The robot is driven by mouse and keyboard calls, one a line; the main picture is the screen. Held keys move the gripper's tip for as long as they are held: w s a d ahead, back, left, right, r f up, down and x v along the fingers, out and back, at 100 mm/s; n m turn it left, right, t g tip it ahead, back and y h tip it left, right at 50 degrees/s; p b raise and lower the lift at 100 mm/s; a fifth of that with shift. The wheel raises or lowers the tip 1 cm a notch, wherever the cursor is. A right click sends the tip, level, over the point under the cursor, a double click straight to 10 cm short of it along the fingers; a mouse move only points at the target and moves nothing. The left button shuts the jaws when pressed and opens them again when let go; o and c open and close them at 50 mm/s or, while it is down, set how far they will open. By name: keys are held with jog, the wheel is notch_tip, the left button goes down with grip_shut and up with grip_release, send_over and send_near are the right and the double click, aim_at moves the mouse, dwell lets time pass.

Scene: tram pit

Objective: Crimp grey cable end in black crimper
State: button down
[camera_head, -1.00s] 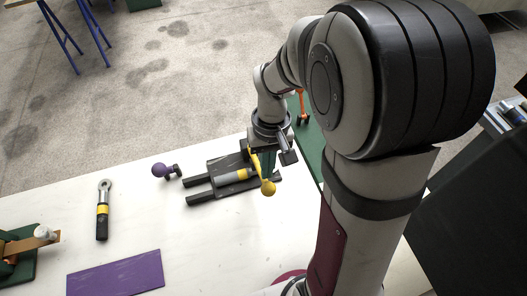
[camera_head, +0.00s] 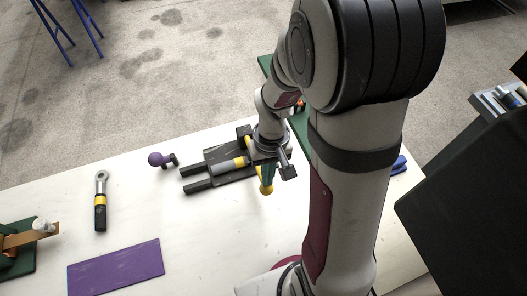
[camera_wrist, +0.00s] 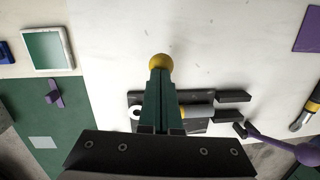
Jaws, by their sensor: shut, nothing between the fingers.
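The black crimper (camera_head: 197,186) lies on the white table, its two bars pointing left; its black body also shows in the wrist view (camera_wrist: 232,96). The grey cable end (camera_head: 229,165), a grey cylinder with a yellow band, lies across the crimper's body; it also shows in the wrist view (camera_wrist: 198,110). A yellow lever with a ball knob (camera_head: 266,189) stands at the crimper's right; the knob also shows in the wrist view (camera_wrist: 161,62). My gripper (camera_wrist: 160,76) is shut and empty, green fingertips right at the knob. Whether they touch it is unclear. The fingers hide part of the crimper.
A black-handled piece with yellow band and grey ring (camera_head: 101,200) lies left. A purple ball knob (camera_head: 156,159) stands beyond the crimper's left. A purple mat (camera_head: 116,267) and green fixture (camera_head: 18,262) lie front left. The table between mat and crimper is clear.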

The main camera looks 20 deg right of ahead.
notch_tip(320, 180, up, 13)
jog(key=d, duration=0.1)
jog(key=shift+d, duration=0.15)
dwell(1.0)
